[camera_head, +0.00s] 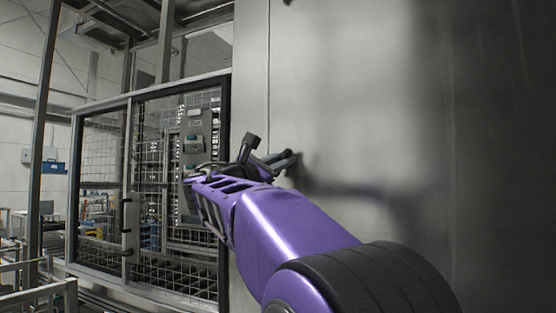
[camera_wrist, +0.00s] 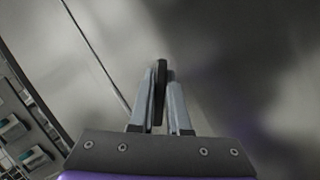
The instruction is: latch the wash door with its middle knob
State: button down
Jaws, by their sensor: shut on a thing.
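The wash door (camera_head: 400,100) is a large, plain grey metal panel, flat along a vertical seam at its left. Its middle knob (camera_wrist: 161,72) is a small dark bar standing between my fingertips in the wrist view. My gripper (camera_head: 282,160) reaches the panel just right of the seam and is shut on the knob; the wrist view shows the two grey fingers (camera_wrist: 160,98) on either side of it. In the head view the fingers and wrist hide most of the knob. Whether it is latched cannot be told.
A dark knob (camera_head: 287,2) shows at the top edge, above my gripper. To the left stand a framed mesh guard (camera_head: 100,160) and a grey control panel (camera_head: 196,140) with buttons. The panel face to the right is clear.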

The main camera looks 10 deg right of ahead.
jog(key=m+g, duration=0.1)
jog(key=m, duration=0.1)
jog(key=m+g+p, duration=0.1)
jog(key=m, duration=0.1)
jog(key=m+g, duration=0.1)
jog(key=m, duration=0.1)
jog(key=shift+f+m+p, duration=0.3)
jog(key=shift+m+p, duration=0.1)
jog(key=m+g+p, duration=0.1)
jog(key=m, duration=0.1)
jog(key=m+y+p, duration=0.1)
jog(key=m, duration=0.2)
jog(key=shift+f+g, duration=0.2)
jog(key=shift+g, duration=0.2)
jog(key=shift+m, duration=0.4)
jog(key=c, duration=0.9)
grip_release()
jog(key=shift+d, duration=0.1)
jog(key=v, duration=1.7)
jog(key=shift+s+a+r, duration=0.1)
jog(key=shift+a+r, duration=0.1)
jog(key=shift+a, duration=0.05)
